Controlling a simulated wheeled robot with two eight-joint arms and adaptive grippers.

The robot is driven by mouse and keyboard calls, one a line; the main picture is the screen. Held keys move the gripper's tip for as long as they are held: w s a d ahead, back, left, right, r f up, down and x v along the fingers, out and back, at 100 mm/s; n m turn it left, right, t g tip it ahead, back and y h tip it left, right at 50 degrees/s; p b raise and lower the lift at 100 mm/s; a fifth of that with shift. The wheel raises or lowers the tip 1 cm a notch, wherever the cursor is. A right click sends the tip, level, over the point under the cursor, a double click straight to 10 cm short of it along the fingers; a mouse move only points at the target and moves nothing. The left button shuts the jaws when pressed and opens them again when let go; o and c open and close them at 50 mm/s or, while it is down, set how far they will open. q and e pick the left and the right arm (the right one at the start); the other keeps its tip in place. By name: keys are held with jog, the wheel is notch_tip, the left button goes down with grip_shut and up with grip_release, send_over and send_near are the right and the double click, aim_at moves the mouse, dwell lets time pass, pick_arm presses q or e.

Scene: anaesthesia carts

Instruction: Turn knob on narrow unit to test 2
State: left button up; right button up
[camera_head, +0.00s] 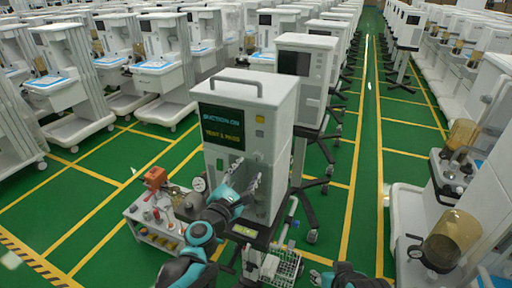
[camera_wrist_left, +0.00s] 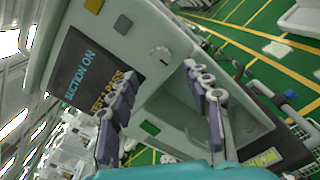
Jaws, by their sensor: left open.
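The narrow unit (camera_head: 262,97) is a pale upright box with a top handle. Its dark screen (camera_head: 222,126) reads "SUCTION ON" and what looks like "TEST 1 PASS"; the screen also shows in the left wrist view (camera_wrist_left: 90,72). A small pale knob (camera_wrist_left: 160,51) sits on the front panel, beyond and between my fingertips in the left wrist view. My left gripper (camera_head: 243,177) is open and empty in front of the panel's lower part, its fingers spread (camera_wrist_left: 161,85) and apart from the knob. Part of my right arm shows at the bottom edge; its jaws are unclear.
A low cart with an orange device (camera_head: 155,178) and a gauge stands left of the unit. A wire basket (camera_head: 284,265) hangs below it. Another screened unit (camera_head: 305,62) stands close behind. Green floor aisle lies open to the right, with carts along the right edge.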

aim_at(257, 158)
pick_arm(q)
jog(key=b+x, duration=0.1)
jog(key=x, duration=0.6)
jog(key=shift+w, duration=0.15)
jog(key=shift+c, duration=0.2)
grip_shut()
